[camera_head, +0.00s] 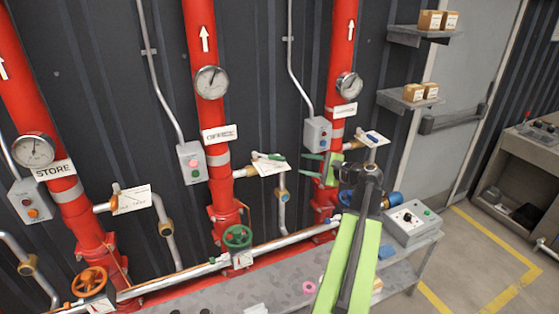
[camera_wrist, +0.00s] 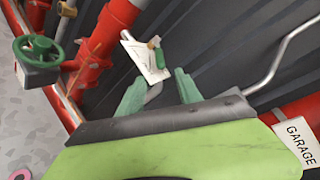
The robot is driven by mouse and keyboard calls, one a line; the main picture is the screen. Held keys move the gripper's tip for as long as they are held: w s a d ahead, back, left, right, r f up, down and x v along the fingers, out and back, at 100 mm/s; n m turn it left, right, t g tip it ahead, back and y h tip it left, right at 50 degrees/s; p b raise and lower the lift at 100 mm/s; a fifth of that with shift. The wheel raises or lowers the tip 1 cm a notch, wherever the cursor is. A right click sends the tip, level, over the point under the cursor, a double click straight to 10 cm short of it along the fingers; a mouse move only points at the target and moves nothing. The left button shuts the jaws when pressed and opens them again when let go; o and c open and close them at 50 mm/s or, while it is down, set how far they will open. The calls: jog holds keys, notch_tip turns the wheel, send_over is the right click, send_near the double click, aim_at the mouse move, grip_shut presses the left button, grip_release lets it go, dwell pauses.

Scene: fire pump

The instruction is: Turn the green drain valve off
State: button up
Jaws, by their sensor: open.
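The green drain valve is a small lever (camera_head: 268,156) on the side outlet of the middle red pipe, labelled OFFICE. A white tag (camera_head: 270,168) hangs at it. In the wrist view the green lever (camera_wrist: 160,58) shows beyond my fingertips, beside the tag (camera_wrist: 142,56) and a brass fitting. My gripper (camera_head: 309,165) is to the right of the valve, with its teal fingers apart and pointing left towards it. In the wrist view my gripper (camera_wrist: 158,88) is open and empty, with a gap between it and the lever.
A green handwheel (camera_head: 237,237) sits low on the middle pipe. The GARAGE pipe (camera_head: 341,60) stands close behind my gripper, with a blue-levered drain (camera_head: 373,137). A grey control box (camera_head: 412,222) stands on the bench. An orange handwheel (camera_head: 89,281) is at the lower left.

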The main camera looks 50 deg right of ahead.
aim_at(284, 160)
jog(key=b+x, duration=0.2)
jog(key=x, duration=1.2)
jog(key=shift+s, duration=0.1)
grip_shut()
jog(key=shift+a+f, duration=0.1)
dwell(0.5)
